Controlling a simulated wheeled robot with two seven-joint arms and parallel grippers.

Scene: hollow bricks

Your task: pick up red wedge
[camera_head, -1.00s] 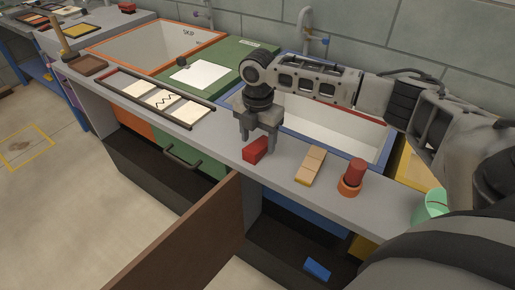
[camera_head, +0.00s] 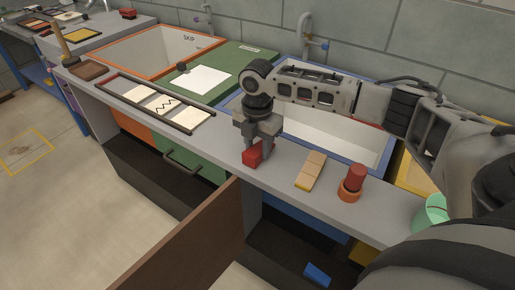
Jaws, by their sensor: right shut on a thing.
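The red wedge (camera_head: 252,157) is a small red block near the front edge of the grey counter (camera_head: 213,140). My right gripper (camera_head: 257,150) points down over it, with its fingers shut on the wedge and hiding part of it. I cannot tell whether the wedge still touches the counter. My left gripper is not in view.
A tan block (camera_head: 310,170) and a red cylinder (camera_head: 355,178) in an orange ring (camera_head: 349,192) stand right of the wedge. A blue-rimmed sink (camera_head: 340,145) lies behind. A tray of cards (camera_head: 160,103) lies left. An open brown door (camera_head: 190,240) juts out in front.

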